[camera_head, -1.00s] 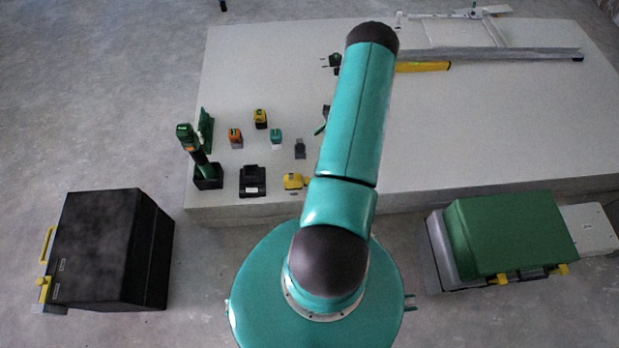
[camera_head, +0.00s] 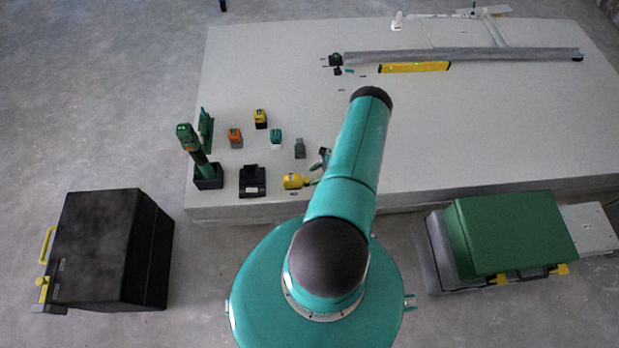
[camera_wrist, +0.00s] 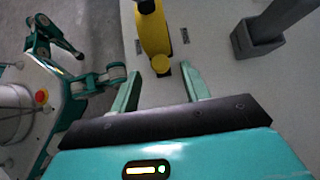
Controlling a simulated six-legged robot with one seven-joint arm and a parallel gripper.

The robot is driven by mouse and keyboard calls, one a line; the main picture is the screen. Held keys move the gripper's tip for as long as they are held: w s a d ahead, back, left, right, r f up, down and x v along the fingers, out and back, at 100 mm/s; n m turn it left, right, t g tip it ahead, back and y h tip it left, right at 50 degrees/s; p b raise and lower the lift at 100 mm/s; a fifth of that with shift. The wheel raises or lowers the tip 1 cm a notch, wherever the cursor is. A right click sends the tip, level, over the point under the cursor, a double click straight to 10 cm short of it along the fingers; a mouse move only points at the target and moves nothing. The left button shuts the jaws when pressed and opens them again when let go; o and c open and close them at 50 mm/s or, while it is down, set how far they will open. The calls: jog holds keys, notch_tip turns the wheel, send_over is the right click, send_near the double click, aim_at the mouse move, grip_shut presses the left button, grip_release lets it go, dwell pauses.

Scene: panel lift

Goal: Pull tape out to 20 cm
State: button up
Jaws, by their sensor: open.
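The yellow tape measure (camera_head: 293,181) lies near the front edge of the pale table panel (camera_head: 480,140), left of my arm. In the wrist view the yellow body of the tape measure (camera_wrist: 153,28) shows at the top, with a small round yellow end (camera_wrist: 161,65) toward me. My gripper (camera_wrist: 161,82) is open, its two teal fingers to either side of and slightly below that end. Nothing shows between the fingers as held. In the head view my arm hides most of the gripper. I cannot tell whether any tape is out.
A black charger (camera_head: 252,181), a grey block (camera_head: 300,148) and several small tool batteries stand nearby. A green tool (camera_head: 190,140) stands upright at left. A yellow level (camera_head: 415,67) and a long grey rail (camera_head: 460,55) lie at the back. The panel's middle right is clear.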

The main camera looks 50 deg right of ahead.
aim_at(307, 179)
jog(key=shift+x, duration=1.85)
jog(key=shift+c, duration=0.3)
grip_shut()
